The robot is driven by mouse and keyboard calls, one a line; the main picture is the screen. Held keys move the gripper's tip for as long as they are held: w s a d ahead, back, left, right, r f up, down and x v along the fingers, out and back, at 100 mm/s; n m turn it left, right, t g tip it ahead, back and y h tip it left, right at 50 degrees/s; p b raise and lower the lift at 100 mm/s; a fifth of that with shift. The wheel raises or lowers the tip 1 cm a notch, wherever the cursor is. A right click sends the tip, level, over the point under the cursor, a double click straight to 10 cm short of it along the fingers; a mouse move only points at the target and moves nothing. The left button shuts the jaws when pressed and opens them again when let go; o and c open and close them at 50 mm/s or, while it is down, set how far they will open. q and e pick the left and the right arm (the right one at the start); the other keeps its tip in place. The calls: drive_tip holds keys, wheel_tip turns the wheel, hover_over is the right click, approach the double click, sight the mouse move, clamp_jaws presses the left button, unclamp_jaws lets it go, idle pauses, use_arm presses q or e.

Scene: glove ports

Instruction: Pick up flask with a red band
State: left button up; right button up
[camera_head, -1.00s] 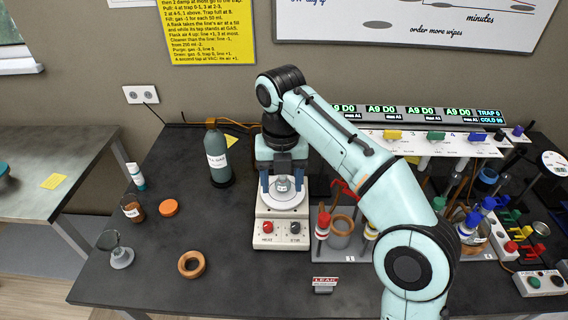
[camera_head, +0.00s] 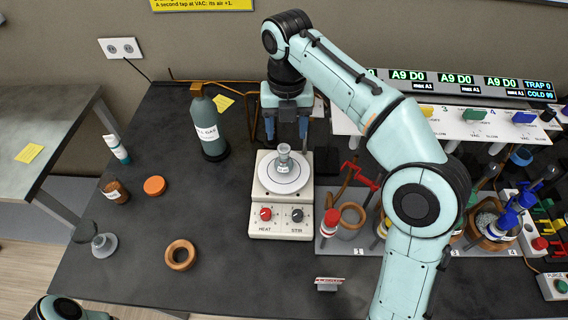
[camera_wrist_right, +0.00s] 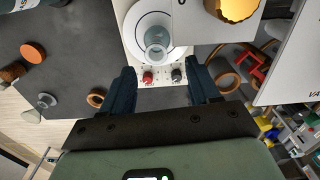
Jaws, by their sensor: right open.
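A small clear flask (camera_head: 284,158) with a white label stands upright on the round white plate of the hotplate (camera_head: 259,227). I cannot make out a red band on it. It also shows in the right wrist view (camera_wrist_right: 156,45), beyond the fingertips and roughly between them. My right gripper (camera_head: 287,130) is open and empty, its fingers just behind and above the flask, apart from it. In the wrist view the right gripper (camera_wrist_right: 163,80) has both dark fingers spread wide. A red-capped item (camera_head: 332,220) stands at rack place 1. My left gripper is out of view.
A gas bottle (camera_head: 208,130) stands left of the hotplate. A cork ring (camera_head: 180,255), an orange lid (camera_head: 154,186) and a brown jar (camera_head: 115,192) are at the left. The rack (camera_head: 345,246) and tap panel (camera_head: 470,120) fill the right. The front table is mostly clear.

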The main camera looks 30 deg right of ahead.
sight(284, 153)
wheel_tip(284, 153, down, 3)
drive_tip(key=shift+w+f+b, duration=0.1)
drive_tip(key=shift+f+b, duration=0.05)
drive_tip(key=shift+b, duration=0.2)
drive_tip(key=f, duration=0.1)
drive_tip(key=f+b, duration=0.1)
drive_tip(key=f, duration=0.3)
drive_tip(key=shift+a+f+b, duration=0.1)
drive_tip(key=shift+a+b, duration=0.15)
drive_tip(key=shift+b, duration=0.1)
drive_tip(key=c, duration=1.1)
